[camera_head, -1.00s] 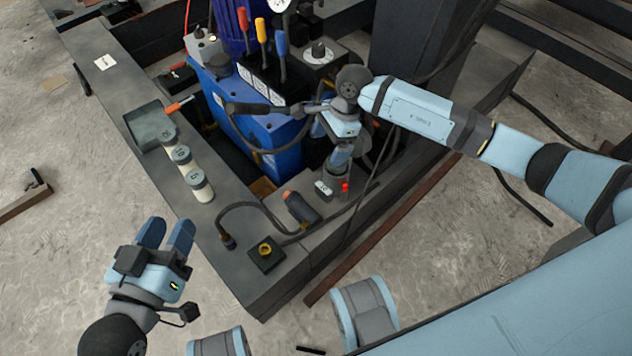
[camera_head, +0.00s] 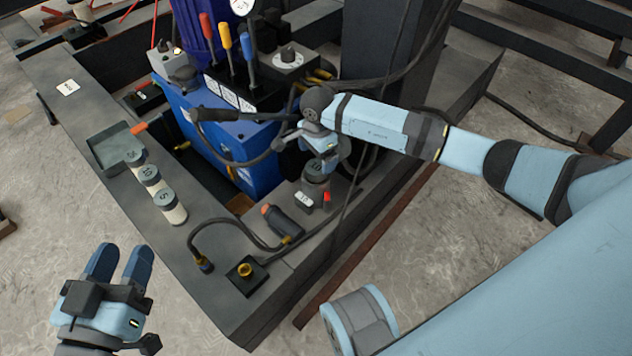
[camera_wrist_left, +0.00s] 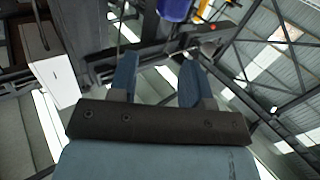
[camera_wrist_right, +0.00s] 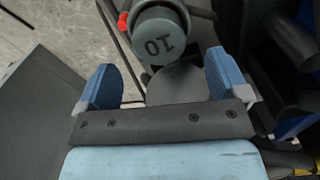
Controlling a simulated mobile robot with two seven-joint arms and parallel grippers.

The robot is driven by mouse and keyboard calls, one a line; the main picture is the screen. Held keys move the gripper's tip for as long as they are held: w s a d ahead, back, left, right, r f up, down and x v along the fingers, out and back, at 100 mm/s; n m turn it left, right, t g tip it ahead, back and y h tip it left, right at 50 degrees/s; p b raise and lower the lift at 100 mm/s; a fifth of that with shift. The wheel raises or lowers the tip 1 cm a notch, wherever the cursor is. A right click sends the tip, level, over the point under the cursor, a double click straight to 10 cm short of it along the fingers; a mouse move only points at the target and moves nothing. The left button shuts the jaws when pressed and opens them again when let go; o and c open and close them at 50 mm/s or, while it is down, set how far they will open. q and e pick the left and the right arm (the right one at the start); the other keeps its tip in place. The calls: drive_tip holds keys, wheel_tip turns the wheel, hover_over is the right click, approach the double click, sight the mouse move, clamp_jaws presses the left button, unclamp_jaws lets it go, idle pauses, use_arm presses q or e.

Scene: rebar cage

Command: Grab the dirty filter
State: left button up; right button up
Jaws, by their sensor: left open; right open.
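A grey cylinder marked 10 (camera_wrist_right: 160,35) stands near a red tap in the right wrist view; I cannot tell from its look whether it is the dirty filter. In the head view its top (camera_head: 318,168) is partly hidden under my right gripper (camera_head: 322,158). My right gripper's spread fingers (camera_wrist_right: 163,88) point toward the cylinder with a gap, not closed on it. Several pale canisters with grey marked caps (camera_head: 160,188) stand in a row on the left ledge. My left gripper (camera_head: 120,262) is open and empty, off the ledge at the lower left.
A blue hydraulic unit (camera_head: 262,165) with coloured levers and a black handle stands behind and left of my right gripper. A torch-like tool (camera_head: 282,222), a hose and a small black block with a brass fitting (camera_head: 246,274) lie on the front ledge. An open tray (camera_head: 112,150) is beside the canisters.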

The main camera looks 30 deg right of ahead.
sight(317, 166)
wheel_tip(317, 166, down, 4)
drive_tip(key=shift+f+b, duration=0.15)
drive_tip(key=shift+b, duration=1.1)
drive_tip(key=shift+f, duration=0.25)
drive_tip(key=shift+r, duration=0.1)
drive_tip(key=shift+c, duration=0.8)
drive_tip(key=c, duration=1.1)
drive_tip(key=shift+c, duration=0.7)
use_arm(q)
drive_tip(key=shift+w+a+r+m+t, duration=0.15)
drive_tip(key=shift+w+a+m+t, duration=0.4)
drive_tip(key=shift+m, duration=0.45)
drive_tip(key=shift+w+d, duration=0.1)
drive_tip(key=shift+w, duration=0.05)
use_arm(e)
drive_tip(key=shift+r, duration=0.1)
